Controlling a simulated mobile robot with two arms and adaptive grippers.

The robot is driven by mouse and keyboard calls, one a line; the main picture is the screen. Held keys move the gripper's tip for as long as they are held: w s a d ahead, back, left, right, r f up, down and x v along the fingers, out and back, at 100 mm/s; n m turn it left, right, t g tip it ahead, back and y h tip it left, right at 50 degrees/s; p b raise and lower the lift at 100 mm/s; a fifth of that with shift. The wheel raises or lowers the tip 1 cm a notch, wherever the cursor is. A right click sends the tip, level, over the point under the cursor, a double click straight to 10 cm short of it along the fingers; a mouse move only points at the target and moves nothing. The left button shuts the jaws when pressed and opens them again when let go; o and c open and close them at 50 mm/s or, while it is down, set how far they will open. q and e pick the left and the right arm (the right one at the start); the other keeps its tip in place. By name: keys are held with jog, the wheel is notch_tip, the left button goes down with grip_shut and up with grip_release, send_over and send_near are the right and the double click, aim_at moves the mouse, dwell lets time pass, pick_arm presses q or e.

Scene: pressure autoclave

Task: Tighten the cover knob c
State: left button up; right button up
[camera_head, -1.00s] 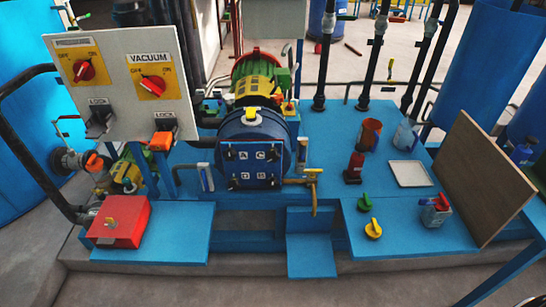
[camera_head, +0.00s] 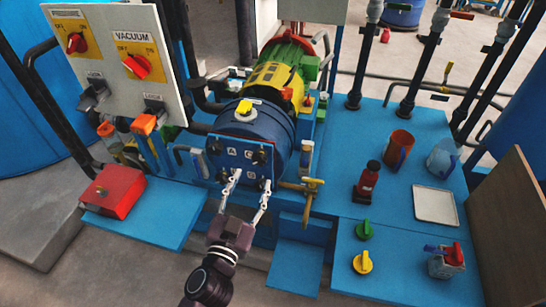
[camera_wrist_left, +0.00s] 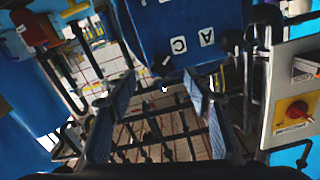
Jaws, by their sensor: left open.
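The blue round autoclave cover (camera_head: 230,161) faces me in the head view, with letter labels and several dark knobs. Cover knob c (camera_head: 259,157) is the dark knob beside the C label at the upper right of the cover. My left gripper (camera_head: 251,180) is open, its two fingers spread in front of the cover's lower part, below the C label. I cannot tell whether a finger touches a knob. In the left wrist view the cover (camera_wrist_left: 200,18) shows C and A labels above the open fingers (camera_wrist_left: 152,92); nothing is held. My right gripper is not in view.
A brass valve handle (camera_head: 301,187) sits just right of the cover. A grey switch panel (camera_head: 125,60) and a red box (camera_head: 112,192) are at left.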

aim_at(259, 160)
pick_arm(q)
jog(key=x, duration=0.6)
jog(key=shift+w+a+r+p, duration=0.1)
jog(key=shift+w+r+p, duration=0.15)
jog(key=shift+p, duration=0.15)
jog(key=shift+w, duration=0.5)
jog(key=shift+d, duration=0.2)
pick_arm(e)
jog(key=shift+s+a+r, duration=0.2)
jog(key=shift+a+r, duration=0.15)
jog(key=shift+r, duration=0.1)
pick_arm(q)
jog(key=c, duration=1.2)
